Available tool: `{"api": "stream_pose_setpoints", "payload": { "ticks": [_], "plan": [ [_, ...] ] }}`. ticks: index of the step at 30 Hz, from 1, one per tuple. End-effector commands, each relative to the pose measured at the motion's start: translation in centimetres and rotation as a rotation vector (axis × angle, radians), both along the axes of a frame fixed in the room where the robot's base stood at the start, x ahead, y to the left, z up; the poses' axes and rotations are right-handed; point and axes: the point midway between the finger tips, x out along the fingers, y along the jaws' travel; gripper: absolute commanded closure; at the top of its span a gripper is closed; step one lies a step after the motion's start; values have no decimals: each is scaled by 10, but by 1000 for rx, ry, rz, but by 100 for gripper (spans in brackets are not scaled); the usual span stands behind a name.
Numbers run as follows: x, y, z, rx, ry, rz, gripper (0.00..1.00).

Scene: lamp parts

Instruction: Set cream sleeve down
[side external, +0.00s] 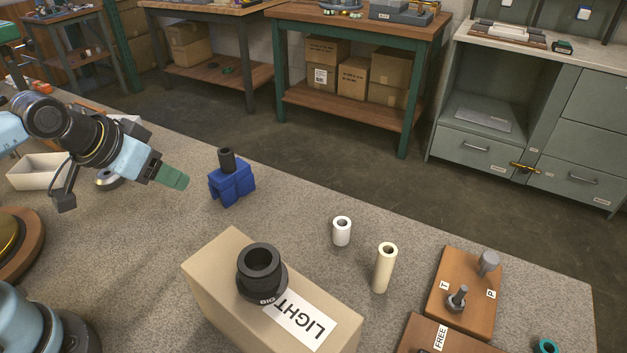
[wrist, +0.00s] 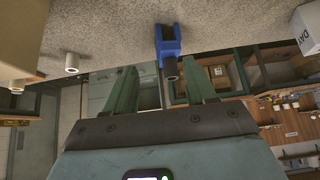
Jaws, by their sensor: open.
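The cream sleeve (side external: 384,267) is a tall pale-yellow tube. It stands upright on the speckled worktop (side external: 150,250), in front of and to the right of a shorter white sleeve (side external: 342,231). In the wrist view, the white sleeve (wrist: 72,64) shows at the left, and a pale tube end (wrist: 17,87) beside it may be the cream sleeve. My gripper (side external: 176,178) is open and empty, well left of the sleeves and near a blue block (side external: 231,184) that holds a dark tube (side external: 227,159). In the wrist view, both green fingers of my gripper (wrist: 164,82) are apart.
A box (side external: 222,274) labelled LIGHT, with a black ringed part (side external: 262,270) on it, stands at the front middle. A wooden board (side external: 466,292) with grey pegs lies to the right. A white tray (side external: 36,171) is at the left. The worktop between the blue block and white sleeve is clear.

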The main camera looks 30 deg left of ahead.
Motion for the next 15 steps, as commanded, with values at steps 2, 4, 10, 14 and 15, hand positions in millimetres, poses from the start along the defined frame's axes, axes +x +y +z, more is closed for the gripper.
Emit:
{"api": "stream_pose_setpoints", "payload": {
  "ticks": [2, 4, 10, 14, 15],
  "plan": [
    [0, 0, 0, -1, 1, 0, 44],
    [1, -2, 1, 5, 4, -11, 44],
    [22, -24, 23, 104, 54, -229, 44],
    [45, -54, 44, 222, 109, -499, 44],
    [52, -65, 49, 259, 124, -587, 44]
  ]
}}
